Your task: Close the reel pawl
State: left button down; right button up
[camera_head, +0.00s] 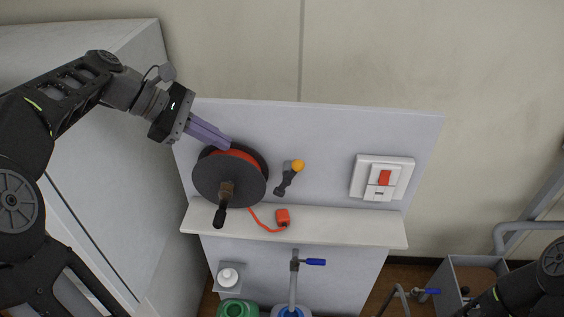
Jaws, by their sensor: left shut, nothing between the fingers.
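The reel (228,180) is a dark disc with an orange-red cord wound behind it and a crank handle at its front, mounted on a pale panel. To its right is the pawl (287,181), a small grey lever with an orange-yellow ball (298,165) at its upper end. It stands tilted, its lower end towards the reel but apart from its rim in this view. My left gripper (228,145) is shut and empty, its purple fingers at the reel's upper edge. Whether they touch it I cannot tell. My right arm shows at the lower right; its gripper is out of view.
An orange plug (283,217) on its cord lies on the white ledge (350,226). A red switch in a white frame (382,178) is on the panel's right. Below are a blue-handled tap (314,262) and a green container (237,308). A cabinet stands at left.

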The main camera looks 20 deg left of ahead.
pick_arm(q)
jog(key=d+r+n, duration=0.1)
jog(key=n+h, duration=0.1)
jog(key=shift+w+d+r+n, duration=0.35)
jog(key=shift+n, duration=0.05)
send_over(289, 178)
jog(key=a, duration=0.2)
notch_tip(289, 178, down, 8)
jog(key=shift+s+d+f, duration=0.2)
jog(key=shift+s+d, duration=0.05)
jog(key=shift+s, duration=0.05)
